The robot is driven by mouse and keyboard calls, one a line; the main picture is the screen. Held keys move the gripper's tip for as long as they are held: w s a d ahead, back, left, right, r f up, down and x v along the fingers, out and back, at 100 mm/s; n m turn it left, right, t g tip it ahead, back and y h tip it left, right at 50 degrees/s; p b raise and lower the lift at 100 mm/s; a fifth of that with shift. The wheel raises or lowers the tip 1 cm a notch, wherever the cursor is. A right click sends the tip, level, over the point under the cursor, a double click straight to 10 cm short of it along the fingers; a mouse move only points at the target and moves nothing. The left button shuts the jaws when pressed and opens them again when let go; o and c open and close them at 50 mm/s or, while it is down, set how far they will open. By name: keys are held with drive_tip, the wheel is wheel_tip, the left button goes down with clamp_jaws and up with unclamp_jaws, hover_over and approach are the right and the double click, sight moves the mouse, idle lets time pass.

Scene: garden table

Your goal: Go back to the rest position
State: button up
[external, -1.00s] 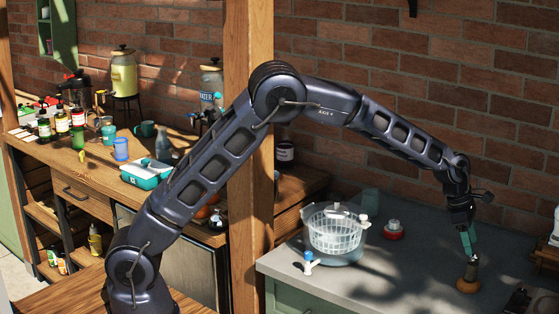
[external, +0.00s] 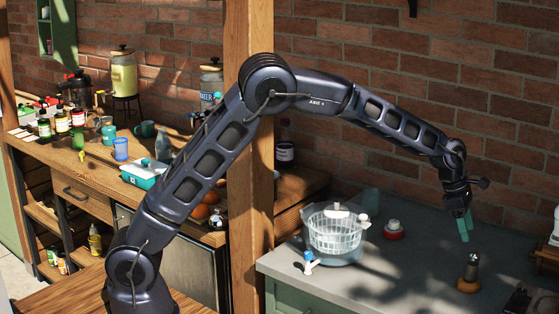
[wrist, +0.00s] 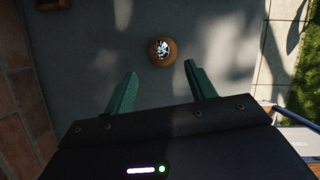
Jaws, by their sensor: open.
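My gripper (external: 463,228) is above the grey counter (external: 400,272) at the right, its green fingers pointing down. In the wrist view my gripper (wrist: 160,82) has its two green fingers spread wide with nothing between them. A small grinder-like item (external: 470,272) with a brown round base and a metallic top stands upright on the counter, below and apart from the fingers. In the wrist view this item (wrist: 162,50) shows from above, ahead of the fingertips.
A small blue and white item (external: 310,262) lies near the front edge. A brick wall (external: 450,80) and a wooden post (external: 250,220) border the arm.

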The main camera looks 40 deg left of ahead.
drive_tip(key=s+a+r+m+t, duration=0.1)
drive_tip(key=a+r+m, duration=0.1)
drive_tip(key=a+r, duration=0.6)
drive_tip(key=a+r+m, duration=0.2)
drive_tip(key=a+r, duration=0.2)
drive_tip(key=a, duration=0.7)
drive_tip(key=s+a+r+m, duration=0.2)
drive_tip(key=s+a+r, duration=0.15)
drive_tip(key=a, duration=0.55)
drive_tip(key=s+a+r+m, duration=0.3)
drive_tip(key=s+a, duration=0.1)
drive_tip(key=a, duration=0.5)
drive_tip(key=s+a+r+m+t+y, duration=0.15)
drive_tip(key=s+a+m, duration=0.35)
drive_tip(key=s+a, duration=1)
drive_tip(key=s+a+f+m+y, duration=0.1)
drive_tip(key=s+a+f+m, duration=0.2)
drive_tip(key=s, duration=0.3)
drive_tip(key=s+a+f+m+t+y, duration=0.1)
drive_tip(key=s+a+f+m+y, duration=0.1)
drive_tip(key=s+a, duration=0.4)
drive_tip(key=shift+s+f+m, duration=0.3)
drive_tip(key=shift+f+m, duration=0.3)
drive_tip(key=shift+f, duration=0.15)
